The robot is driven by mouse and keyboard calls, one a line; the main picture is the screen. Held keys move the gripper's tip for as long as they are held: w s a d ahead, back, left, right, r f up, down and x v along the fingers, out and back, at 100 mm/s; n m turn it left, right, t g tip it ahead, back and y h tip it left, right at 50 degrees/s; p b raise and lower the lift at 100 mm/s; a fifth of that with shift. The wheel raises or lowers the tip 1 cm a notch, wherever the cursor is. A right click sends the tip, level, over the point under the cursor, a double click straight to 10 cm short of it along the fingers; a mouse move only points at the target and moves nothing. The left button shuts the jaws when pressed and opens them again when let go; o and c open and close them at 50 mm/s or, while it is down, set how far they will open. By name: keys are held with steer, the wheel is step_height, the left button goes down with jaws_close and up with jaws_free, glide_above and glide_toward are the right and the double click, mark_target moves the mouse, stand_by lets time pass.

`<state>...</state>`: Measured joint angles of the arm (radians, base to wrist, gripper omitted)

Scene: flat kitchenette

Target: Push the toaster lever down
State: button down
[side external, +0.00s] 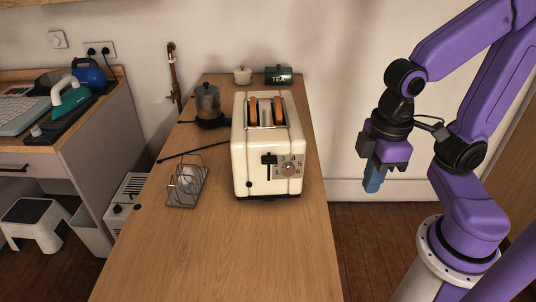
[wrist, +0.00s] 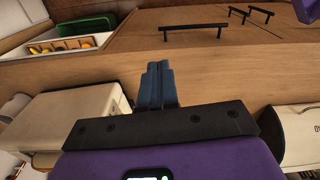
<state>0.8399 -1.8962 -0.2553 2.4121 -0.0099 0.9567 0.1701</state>
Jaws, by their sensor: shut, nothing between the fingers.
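The cream toaster (side external: 241,160) stands upright on the wooden worktop, with two slices of bread (side external: 252,112) sticking up out of its slots. Its black lever (side external: 269,159) is on the front face, at the upper end of a dark vertical slot. A numbered dial (side external: 291,170) sits just right of the lever. My gripper (side external: 373,188) is off to the right of the toaster, beyond the worktop's edge, and clear of it. Its blue fingers point down and are closed together with nothing between them. The closed fingertips also show in the wrist view (wrist: 157,68), where I cannot make out the lever.
A wire rack (side external: 187,187) stands left of the toaster, and a moka pot (side external: 208,103) behind it. A white pot (side external: 242,75) and a TEA tin (side external: 279,75) are at the back. The worktop's front (side external: 215,260) is clear. Black handles (wrist: 193,27) show in the wrist view.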

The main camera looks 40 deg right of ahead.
steer(key=w+a+r+m, duration=0.4)
steer(key=w+a+m, duration=0.2)
steer(key=w+m, duration=0.35)
step_height(320, 180, up, 4)
steer(key=m+h, duration=0.1)
steer(key=m, duration=0.8)
glide_above(270, 161)
steer(key=shift+s+a+f+t, duration=0.1)
steer(key=shift+a+f+t, duration=0.05)
steer(key=shift+t, duration=0.25)
steer(key=shift+w+d+f, duration=0.1)
steer(key=shift+f, duration=1.65)
steer(key=shift+w+d+f, duration=0.1)
steer(key=shift+f, duration=1.65)
steer(key=shift+f, duration=0.1)
step_height(270, 161, down, 6)
steer(key=shift+r, duration=0.1)
steer(key=shift+s+a+r, duration=0.3)
steer(key=shift+s+a, duration=0.2)
steer(key=shift+s, duration=0.1)
steer(key=shift+s+a+r, duration=0.25)
steer(key=shift+s+a, duration=0.2)
steer(key=shift+s, duration=0.1)
